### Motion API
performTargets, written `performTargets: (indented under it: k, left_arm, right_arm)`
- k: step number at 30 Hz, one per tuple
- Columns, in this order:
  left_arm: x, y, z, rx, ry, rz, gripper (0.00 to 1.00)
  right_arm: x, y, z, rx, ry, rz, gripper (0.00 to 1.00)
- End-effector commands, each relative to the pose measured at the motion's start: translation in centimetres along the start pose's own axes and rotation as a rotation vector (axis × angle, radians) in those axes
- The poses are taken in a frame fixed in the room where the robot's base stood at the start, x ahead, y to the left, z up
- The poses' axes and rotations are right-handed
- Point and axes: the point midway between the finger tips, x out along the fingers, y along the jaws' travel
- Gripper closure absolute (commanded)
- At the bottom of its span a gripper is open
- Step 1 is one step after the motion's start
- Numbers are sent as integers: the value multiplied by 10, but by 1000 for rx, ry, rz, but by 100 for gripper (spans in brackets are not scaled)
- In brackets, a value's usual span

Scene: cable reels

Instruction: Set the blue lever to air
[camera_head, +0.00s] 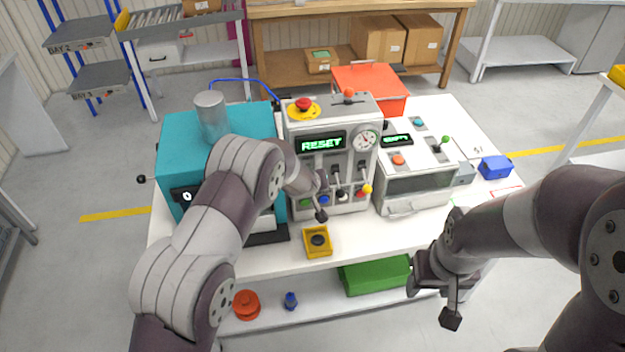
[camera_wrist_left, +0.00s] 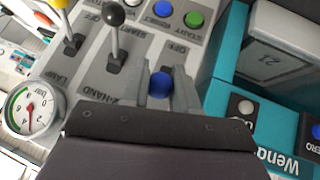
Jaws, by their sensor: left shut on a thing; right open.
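The blue lever (camera_wrist_left: 160,85) shows as a blue ball knob in the left wrist view, on the grey panel of the machine. My left gripper (camera_wrist_left: 162,100) is shut on it, with the ball between its fingers. In the head view my left gripper (camera_head: 320,197) is at the lower front of the grey machine (camera_head: 333,118) with the RESET display, and hides the blue lever there. An OFF label is near the lever; no air label is readable. My right gripper (camera_head: 438,298) is open and empty, before the table's front edge.
A black-knobbed lever (camera_wrist_left: 114,14) and a yellow lever (camera_wrist_left: 62,4) stand beside the blue one. Green (camera_wrist_left: 193,20) and blue (camera_wrist_left: 163,9) buttons are close by.

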Motion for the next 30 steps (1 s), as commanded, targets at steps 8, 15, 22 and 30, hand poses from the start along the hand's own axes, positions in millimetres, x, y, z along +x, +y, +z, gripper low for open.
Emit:
performTargets:
  k: [8,15,22,30]
  left_arm:
    - [0,0,-1,-1,2,1,100]
    - [0,0,0,0,2,0,47]
    - [-8,0,0,0,3,1,47]
    - [-71,1,-1,1,4,3,47]
  right_arm:
    - [0,0,0,0,0,0,46]
    - [0,0,0,0,0,0,46]
    - [4,0,0,0,0,0,46]
    - [15,0,2,0,0,0,46]
